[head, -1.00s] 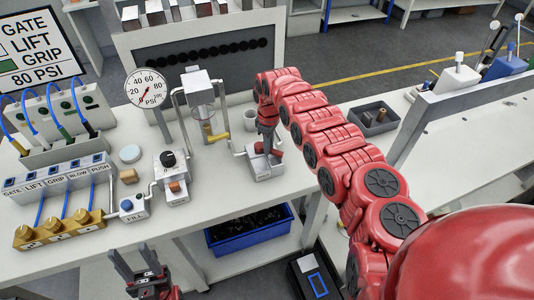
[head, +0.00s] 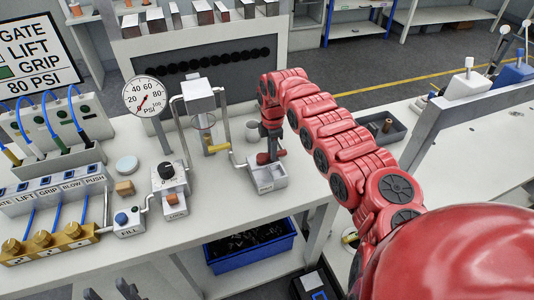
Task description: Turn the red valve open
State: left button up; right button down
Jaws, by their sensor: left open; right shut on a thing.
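The red valve (head: 264,158) is a small red handle on a white block (head: 268,178) at the end of a pipe, right of the middle of the bench. My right gripper (head: 270,146) points down from above and is shut on the handle. Its fingers hide part of the handle, so its exact angle is hard to tell. My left gripper (head: 110,291) shows only its fingertips at the bottom edge, apart and empty, in front of the bench.
A round PSI gauge (head: 145,96) stands behind a block with a black knob (head: 167,171). A clear cylinder with a yellow handle (head: 216,146) is left of the valve. A grey tray (head: 378,124) lies to the right. A blue bin (head: 252,246) is under the bench.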

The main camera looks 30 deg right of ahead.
jog(key=shift+w+n, duration=0.1)
jog(key=shift+n, duration=0.2)
jog(key=c, duration=0.8)
grip_release()
jog(key=shift+o, duration=0.2)
jog(key=shift+r, duration=0.15)
jog(key=shift+r+b, duration=0.35)
jog(key=shift+b, duration=0.05)
notch_tip(320, 180, up, 16)
jog(key=b, duration=0.2)
jog(key=shift+r, duration=0.25)
